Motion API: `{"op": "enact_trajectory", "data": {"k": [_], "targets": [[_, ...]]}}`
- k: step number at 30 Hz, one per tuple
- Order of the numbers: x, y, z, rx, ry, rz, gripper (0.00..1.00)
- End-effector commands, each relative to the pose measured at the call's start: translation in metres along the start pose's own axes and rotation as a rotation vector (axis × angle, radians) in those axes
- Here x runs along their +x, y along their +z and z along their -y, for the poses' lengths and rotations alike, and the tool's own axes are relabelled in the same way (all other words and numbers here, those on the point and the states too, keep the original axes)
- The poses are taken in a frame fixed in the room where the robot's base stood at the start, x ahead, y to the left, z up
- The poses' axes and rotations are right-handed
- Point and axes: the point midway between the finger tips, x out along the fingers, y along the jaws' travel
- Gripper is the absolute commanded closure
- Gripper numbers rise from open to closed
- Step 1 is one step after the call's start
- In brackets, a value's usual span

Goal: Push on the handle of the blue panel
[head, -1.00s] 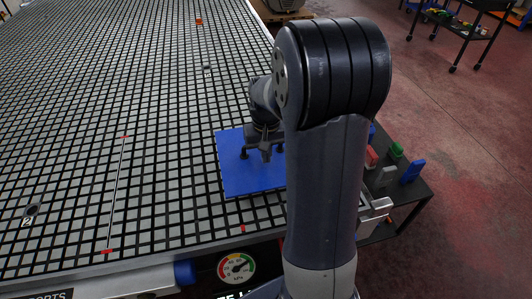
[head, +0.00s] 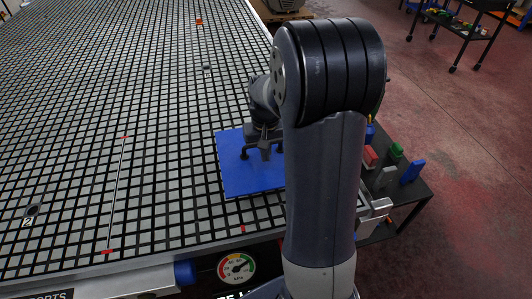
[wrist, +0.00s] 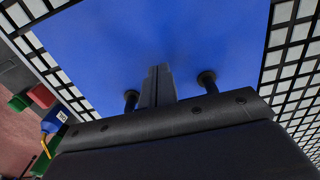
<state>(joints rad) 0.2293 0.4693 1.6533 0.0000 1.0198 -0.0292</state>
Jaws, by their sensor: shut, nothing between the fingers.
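The blue panel (head: 235,165) lies flat on the grid table, partly hidden by my arm in the head view. It fills much of the wrist view (wrist: 160,35). Its black handle (head: 244,154) stands on the panel. In the wrist view, two dark round-ended posts of the handle (wrist: 206,80) show, one on each side of my fingers; the rest is hidden. My gripper (wrist: 158,70) is shut and empty, with its fingers between the two posts. Whether it touches the handle or the panel I cannot tell.
The grid table (head: 80,120) is mostly clear left of the panel. A dark side shelf (head: 405,195) at the right holds a red block (head: 370,156), a green block (head: 396,151) and a blue block (head: 412,171). A pressure gauge (head: 236,268) is on the table's front.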

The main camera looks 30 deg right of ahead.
Motion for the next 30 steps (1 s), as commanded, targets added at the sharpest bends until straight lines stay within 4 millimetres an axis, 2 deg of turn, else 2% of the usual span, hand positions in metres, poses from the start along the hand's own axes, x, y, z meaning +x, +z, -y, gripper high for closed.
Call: {"op": "enact_trajectory", "data": {"k": [30], "targets": [[-0.001,-0.026,0.000,0.000,0.000,-0.003,1.00]]}}
